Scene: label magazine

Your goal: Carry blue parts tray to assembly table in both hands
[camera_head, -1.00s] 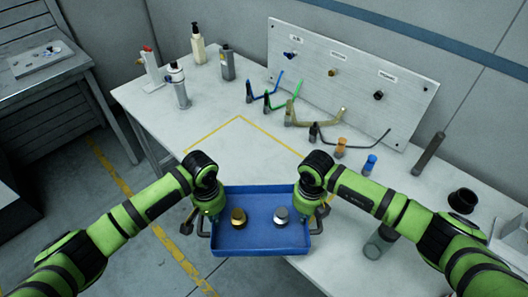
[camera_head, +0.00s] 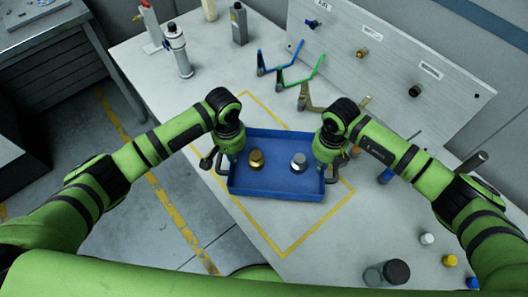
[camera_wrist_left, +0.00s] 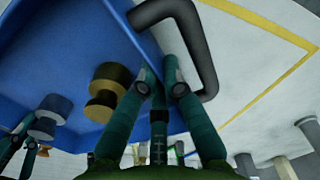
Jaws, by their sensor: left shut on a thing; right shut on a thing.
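The blue parts tray (camera_head: 275,188) is level between my two grippers and over the assembly table (camera_head: 325,245), above the yellow outline (camera_head: 262,232). I cannot tell if it touches the tabletop. It holds a brass part (camera_head: 256,159) and a silver part (camera_head: 298,161). My left gripper (camera_head: 230,160) is shut at the tray's left side; the left wrist view shows its fingers (camera_wrist_left: 160,85) at the dark handle (camera_wrist_left: 206,55). My right gripper (camera_head: 327,163) is shut at the tray's right side; its handle is mostly hidden by the gripper and arm.
Bottles and a dispenser (camera_head: 178,50) stand at the far left. Coloured hooked tools (camera_head: 310,65) lie before a grey panel (camera_head: 400,45). A dark-capped jar (camera_head: 388,272) and small capped items (camera_head: 427,239) stand at front right. Inside the outline, the front part is bare.

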